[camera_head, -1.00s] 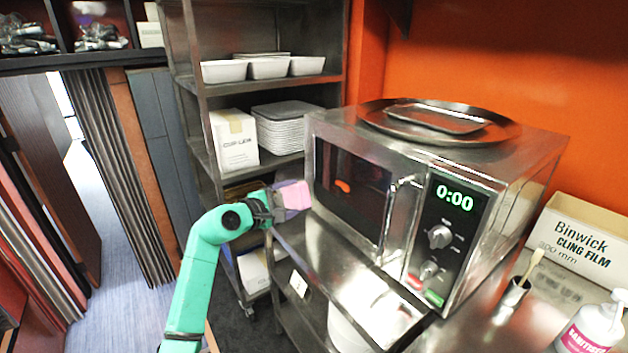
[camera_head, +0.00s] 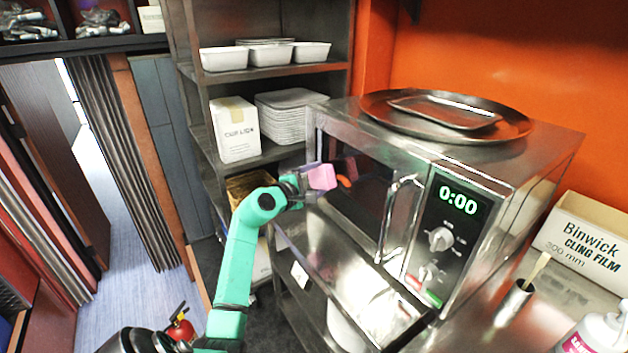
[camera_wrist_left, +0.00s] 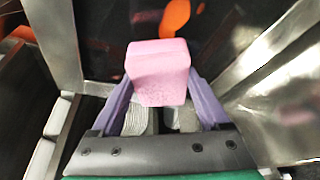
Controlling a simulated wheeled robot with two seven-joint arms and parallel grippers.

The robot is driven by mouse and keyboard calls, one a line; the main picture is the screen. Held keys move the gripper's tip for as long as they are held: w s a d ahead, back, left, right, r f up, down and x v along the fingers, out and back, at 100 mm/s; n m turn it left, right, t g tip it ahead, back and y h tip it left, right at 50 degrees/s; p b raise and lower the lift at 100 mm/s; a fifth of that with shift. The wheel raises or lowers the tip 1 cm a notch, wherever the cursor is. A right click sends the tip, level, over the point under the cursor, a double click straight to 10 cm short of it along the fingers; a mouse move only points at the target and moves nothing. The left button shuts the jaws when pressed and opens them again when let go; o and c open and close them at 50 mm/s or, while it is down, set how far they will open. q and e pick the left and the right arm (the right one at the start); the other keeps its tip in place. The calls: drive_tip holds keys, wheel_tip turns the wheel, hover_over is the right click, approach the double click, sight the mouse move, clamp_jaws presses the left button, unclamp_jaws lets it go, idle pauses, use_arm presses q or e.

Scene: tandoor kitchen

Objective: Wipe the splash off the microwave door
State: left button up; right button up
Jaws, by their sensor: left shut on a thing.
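The microwave (camera_head: 470,180) stands on a steel counter with its door (camera_head: 358,200) shut. An orange splash (camera_head: 345,181) shows on the dark door glass, just right of the sponge; it also shows in the left wrist view (camera_wrist_left: 175,16). My left gripper (camera_head: 305,184) is shut on a pink sponge (camera_head: 322,177), held in front of the door's left part. In the left wrist view the pink sponge (camera_wrist_left: 158,72) sits between the purple fingers, below the splash. I cannot tell whether the sponge touches the glass. My right gripper is not in view.
The door handle (camera_head: 392,215) sticks out right of the glass. A steel shelf rack (camera_head: 200,120) with white containers stands close on the left. A round tray (camera_head: 375,112) lies on the microwave. Right are a cling film box (camera_head: 590,240) and sanitiser bottle (camera_head: 600,335).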

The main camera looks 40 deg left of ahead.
use_arm(q)
drive_tip(key=shift+w+d, duration=0.1)
drive_tip(key=shift+w, duration=0.05)
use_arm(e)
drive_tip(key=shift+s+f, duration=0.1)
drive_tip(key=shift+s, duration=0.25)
use_arm(q)
drive_tip(key=shift+w+d, duration=0.2)
drive_tip(key=shift+w, duration=0.55)
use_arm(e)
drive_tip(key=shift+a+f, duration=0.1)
